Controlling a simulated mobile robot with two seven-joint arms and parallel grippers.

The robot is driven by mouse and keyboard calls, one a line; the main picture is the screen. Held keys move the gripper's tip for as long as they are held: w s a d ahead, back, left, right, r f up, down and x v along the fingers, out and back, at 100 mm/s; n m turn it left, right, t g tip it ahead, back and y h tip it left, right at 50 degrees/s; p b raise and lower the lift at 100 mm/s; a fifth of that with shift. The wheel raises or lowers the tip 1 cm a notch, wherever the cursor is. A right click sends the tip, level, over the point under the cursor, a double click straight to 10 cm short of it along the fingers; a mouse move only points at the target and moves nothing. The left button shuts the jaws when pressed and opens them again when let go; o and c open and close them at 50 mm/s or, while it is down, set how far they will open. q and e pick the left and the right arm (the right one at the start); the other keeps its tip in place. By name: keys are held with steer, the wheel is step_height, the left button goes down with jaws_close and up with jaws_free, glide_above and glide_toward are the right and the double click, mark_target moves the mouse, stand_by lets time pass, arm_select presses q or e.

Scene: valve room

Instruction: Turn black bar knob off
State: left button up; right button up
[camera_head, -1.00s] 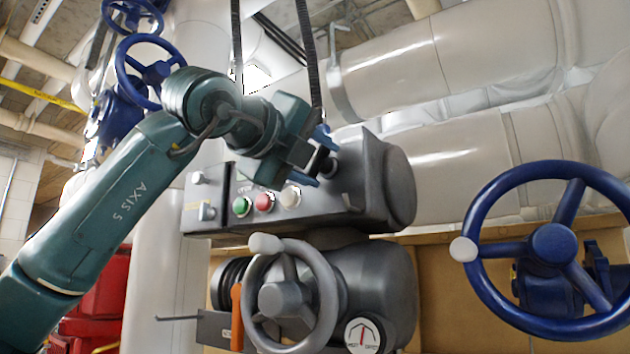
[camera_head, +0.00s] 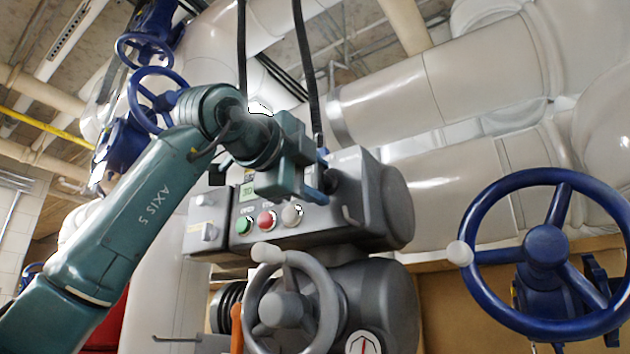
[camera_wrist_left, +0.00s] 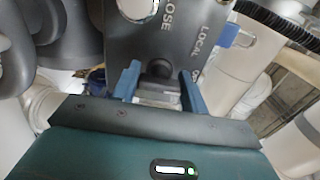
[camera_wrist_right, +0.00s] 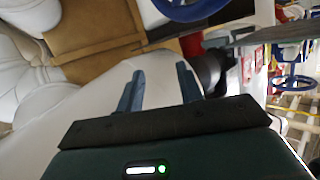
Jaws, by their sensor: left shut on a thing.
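The black bar knob (camera_wrist_left: 158,78) sits on the face of the grey control box (camera_head: 372,190), near the "LOCAL" lettering in the left wrist view. My left gripper (camera_head: 322,176) is at the upper part of that face. In the left wrist view its blue fingers (camera_wrist_left: 160,85) stand on either side of the knob, shut on it. In the head view the gripper body and fingers hide most of the knob. My right gripper (camera_wrist_right: 160,90) shows only in the right wrist view. Its fingers are apart with nothing between them.
Green (camera_head: 244,225), red (camera_head: 267,221) and white (camera_head: 292,214) buttons lie just below my left gripper. A grey handwheel (camera_head: 285,308) stands below the box. A large blue handwheel (camera_head: 545,250) is at the right. Pale pipes (camera_head: 440,85) run behind.

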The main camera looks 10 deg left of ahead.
steer(key=shift+f, duration=0.2)
arm_select(q)
steer(key=o, duration=1)
steer(key=b+v, duration=0.2)
steer(key=v, duration=1.1)
steer(key=shift+s, duration=0.1)
arm_select(e)
steer(key=f, duration=0.1)
steer(key=a+f+n, duration=0.1)
steer(key=shift+w+a+f, duration=0.1)
steer(key=shift+w+f, duration=0.2)
steer(key=shift+w, duration=0.05)
steer(key=shift+g, duration=0.3)
